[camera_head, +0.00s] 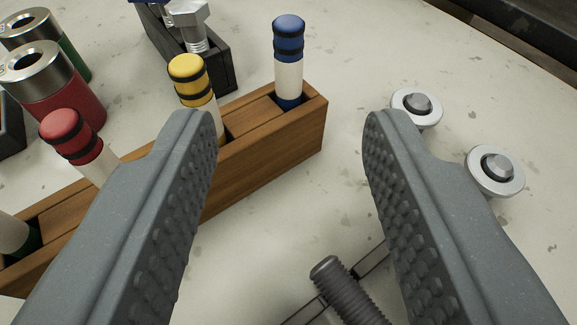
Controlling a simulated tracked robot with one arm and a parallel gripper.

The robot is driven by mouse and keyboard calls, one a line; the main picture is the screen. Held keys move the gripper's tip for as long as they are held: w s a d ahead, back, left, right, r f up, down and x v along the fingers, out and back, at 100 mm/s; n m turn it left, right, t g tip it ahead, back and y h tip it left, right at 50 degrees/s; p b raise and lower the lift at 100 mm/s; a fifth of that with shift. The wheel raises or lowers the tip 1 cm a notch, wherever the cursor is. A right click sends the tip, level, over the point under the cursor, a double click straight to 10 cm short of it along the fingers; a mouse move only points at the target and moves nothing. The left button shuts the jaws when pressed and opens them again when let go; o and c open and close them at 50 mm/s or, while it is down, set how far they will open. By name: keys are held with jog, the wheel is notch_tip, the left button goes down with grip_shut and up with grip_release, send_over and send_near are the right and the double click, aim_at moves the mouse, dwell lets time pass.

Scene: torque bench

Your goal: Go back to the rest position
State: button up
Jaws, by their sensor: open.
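My gripper (290,150) is open and empty, its two grey fingers with studded inner pads wide apart. Its fingertips reach over the light, worn bench top (265,235). The left finger covers part of a wooden rack (265,150) behind it. A threaded grey bolt or rod (345,290) lies low between the fingers, cut off by the bottom edge. I cannot tell how far above the bench the fingers are.
The rack holds blue (288,60), yellow (193,85) and red (75,140) banded pieces. Metal sockets (45,85) stand at left. A dark holder (215,65) with a large bolt (190,22) is behind. Two washered bolts (416,106) (495,170) sit at right.

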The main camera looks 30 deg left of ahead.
jog(key=w+d+r+m+t+h, duration=0.2)
jog(key=d+r+h, duration=0.25)
jog(key=r, duration=0.85)
jog(key=w+d+r+m+t+h, duration=0.25)
jog(key=d+r, duration=0.25)
jog(key=r, duration=0.8)
jog(key=s+d+r+m+g+h, duration=0.1)
jog(key=s+d+r+m, duration=0.1)
jog(key=s+r, duration=1.3)
notch_tip(320, 180, up, 4)
jog(key=shift+d+f, duration=0.2)
jog(key=shift+d, duration=0.4)
